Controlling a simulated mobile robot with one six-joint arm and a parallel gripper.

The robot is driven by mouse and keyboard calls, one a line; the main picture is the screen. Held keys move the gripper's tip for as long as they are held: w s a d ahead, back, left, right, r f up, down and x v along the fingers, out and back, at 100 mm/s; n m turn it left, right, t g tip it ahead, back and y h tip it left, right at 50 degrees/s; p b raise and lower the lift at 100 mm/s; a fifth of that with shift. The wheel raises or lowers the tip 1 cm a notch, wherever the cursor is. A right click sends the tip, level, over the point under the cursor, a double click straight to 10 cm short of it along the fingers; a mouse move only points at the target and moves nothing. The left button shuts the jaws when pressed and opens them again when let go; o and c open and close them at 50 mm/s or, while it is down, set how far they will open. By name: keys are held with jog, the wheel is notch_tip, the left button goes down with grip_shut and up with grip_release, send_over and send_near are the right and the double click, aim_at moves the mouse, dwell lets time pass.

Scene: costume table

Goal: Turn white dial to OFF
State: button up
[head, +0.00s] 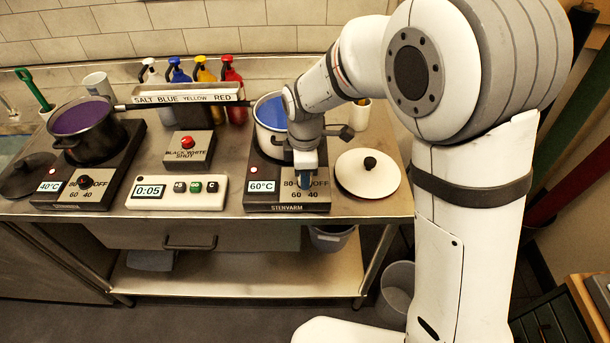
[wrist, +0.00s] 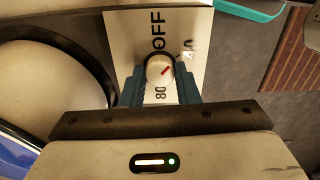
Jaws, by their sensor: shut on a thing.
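The white dial (wrist: 158,70) sits on a pale label plate (wrist: 200,20) in the wrist view, between the two fingers of my gripper (wrist: 160,75). The blue-grey fingers are closed on the dial's sides. Its red mark points to the upper right, roughly toward 40. OFF is printed above the dial and 80 below it; 60 is not visible there. In the head view my gripper (head: 304,182) reaches down to the front of the right hot plate (head: 262,200), hiding the dial. That plate's display (head: 262,186) reads 60°C, with a red light above it.
A white pot (head: 264,140) with blue liquid stands on the right plate behind my gripper. A white lid (head: 367,174) lies to the right. A timer (head: 177,192) showing 0:05 and a red-button box (head: 188,152) stand left. A second hot plate (head: 110,180) holds a black pot (head: 90,135).

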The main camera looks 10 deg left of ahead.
jog(key=n+b, duration=0.1)
jog(key=n, duration=0.3)
jog(key=shift+n+b, duration=0.35)
jog(key=shift+n, duration=1.55)
jog(key=shift+r+n, duration=0.1)
jog(key=shift+n, duration=0.2)
jog(key=o, duration=1)
jog(key=shift+c, duration=0.2)
notch_tip(320, 180, up, 8)
jog(key=shift+f+b, duration=0.15)
jog(key=shift+b, duration=0.15)
